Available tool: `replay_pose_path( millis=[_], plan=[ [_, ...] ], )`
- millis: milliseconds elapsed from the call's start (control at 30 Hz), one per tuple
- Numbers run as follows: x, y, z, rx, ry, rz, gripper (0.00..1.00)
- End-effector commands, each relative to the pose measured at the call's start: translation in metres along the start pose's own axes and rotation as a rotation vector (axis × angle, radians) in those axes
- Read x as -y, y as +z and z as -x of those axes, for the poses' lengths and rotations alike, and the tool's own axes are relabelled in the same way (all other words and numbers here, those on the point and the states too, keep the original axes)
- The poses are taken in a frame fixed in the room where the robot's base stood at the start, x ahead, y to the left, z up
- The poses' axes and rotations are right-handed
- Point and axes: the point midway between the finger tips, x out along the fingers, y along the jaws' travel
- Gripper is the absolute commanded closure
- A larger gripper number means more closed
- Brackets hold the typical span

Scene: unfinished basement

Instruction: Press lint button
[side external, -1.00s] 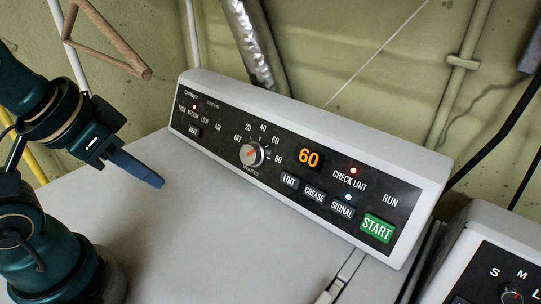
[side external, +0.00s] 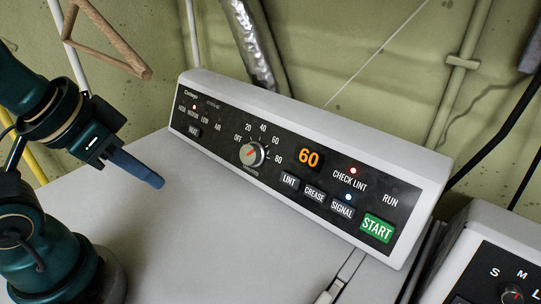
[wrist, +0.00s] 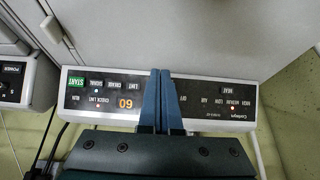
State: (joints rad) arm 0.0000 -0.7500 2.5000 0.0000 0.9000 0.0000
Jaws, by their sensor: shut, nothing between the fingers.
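The LINT button (side external: 290,180) is a small grey key on the black control panel (side external: 222,153) of a white dryer console. It sits below the orange "60" display, left of the CREASE button (side external: 315,193) and SIGNAL button (side external: 342,207). A red light glows above "CHECK LINT". In the wrist view the panel appears upside down, with the LINT button (wrist: 138,87) just left of my fingers. My gripper (side external: 160,182) is shut and empty, its blue fingers above the white dryer top, left of the panel and apart from it. It also shows in the wrist view (wrist: 160,72).
A timer knob (side external: 251,154) stands out from the panel, left of the LINT button. The green START button (side external: 377,228) is at the panel's right end. A second machine (side external: 500,265) stands at the right. The dryer top (side external: 220,235) before the panel is clear.

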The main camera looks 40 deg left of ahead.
Motion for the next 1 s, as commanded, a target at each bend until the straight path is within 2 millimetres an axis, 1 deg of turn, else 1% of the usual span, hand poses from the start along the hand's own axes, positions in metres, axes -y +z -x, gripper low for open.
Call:
replay_pose_path(
  millis=[467, 567, 600, 667, 800, 1000],
  plan=[
    [0.0, -0.001, 0.0, -0.005, 0.0, -0.018, 1.0],
    [0.0, -0.018, 0.004, -0.061, -0.004, -0.084, 1.0],
    [0.0, -0.027, 0.004, -0.073, -0.004, -0.123, 1.0],
    [-0.002, -0.038, 0.002, -0.081, -0.002, -0.176, 1.0],
    [-0.01, -0.062, -0.007, -0.079, 0.01, -0.298, 1.0],
    [-0.025, -0.085, -0.029, -0.055, 0.035, -0.444, 1.0]
  ],
)
